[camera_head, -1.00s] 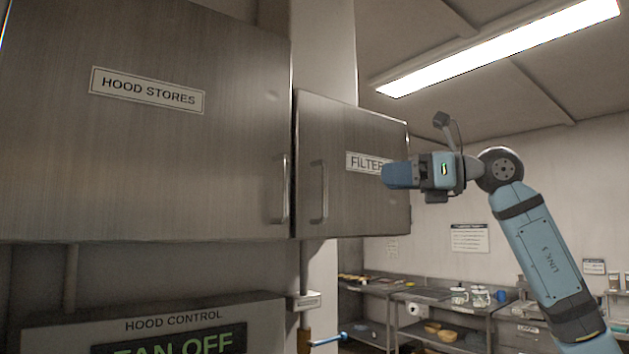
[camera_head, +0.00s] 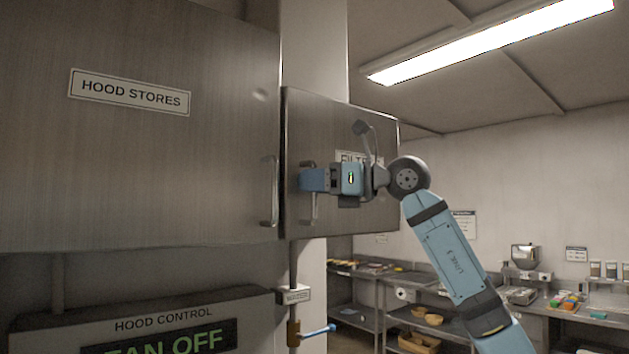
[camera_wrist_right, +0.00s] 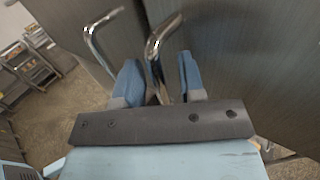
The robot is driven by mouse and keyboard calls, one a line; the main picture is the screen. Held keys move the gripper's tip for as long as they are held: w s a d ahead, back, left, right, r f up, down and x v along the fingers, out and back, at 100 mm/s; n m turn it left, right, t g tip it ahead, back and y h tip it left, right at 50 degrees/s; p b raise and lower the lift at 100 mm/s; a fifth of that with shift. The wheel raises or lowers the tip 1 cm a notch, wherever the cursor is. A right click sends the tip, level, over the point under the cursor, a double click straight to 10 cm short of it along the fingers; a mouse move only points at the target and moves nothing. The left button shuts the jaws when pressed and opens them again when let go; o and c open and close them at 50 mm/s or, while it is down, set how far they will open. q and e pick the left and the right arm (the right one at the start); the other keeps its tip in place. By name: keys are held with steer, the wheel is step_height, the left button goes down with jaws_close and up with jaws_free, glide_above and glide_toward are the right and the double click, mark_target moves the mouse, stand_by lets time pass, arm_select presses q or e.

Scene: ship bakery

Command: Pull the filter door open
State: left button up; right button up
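The filter door (camera_head: 343,115) is a brushed metal cabinet door with a partly covered label, and it looks shut. Its upright bar handle (camera_head: 314,210) shows below my right gripper (camera_head: 304,180), which hides the handle's upper part. In the right wrist view, the fingers of my right gripper (camera_wrist_right: 160,82) are open, apart on either side of a shiny bar handle (camera_wrist_right: 154,50), which appears to be the filter door's. I cannot tell whether either finger touches it. My left gripper is out of view.
The hood stores door (camera_head: 170,170) with its own handle (camera_head: 270,190) is close on the left. Below are the hood control panel (camera_head: 165,325) and a blue lever (camera_head: 318,331). Shelves and a counter (camera_head: 545,306) stand along the far wall.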

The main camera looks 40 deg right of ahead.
jaws_close()
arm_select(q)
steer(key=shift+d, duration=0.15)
arm_select(e)
steer(key=shift+s, duration=0.1)
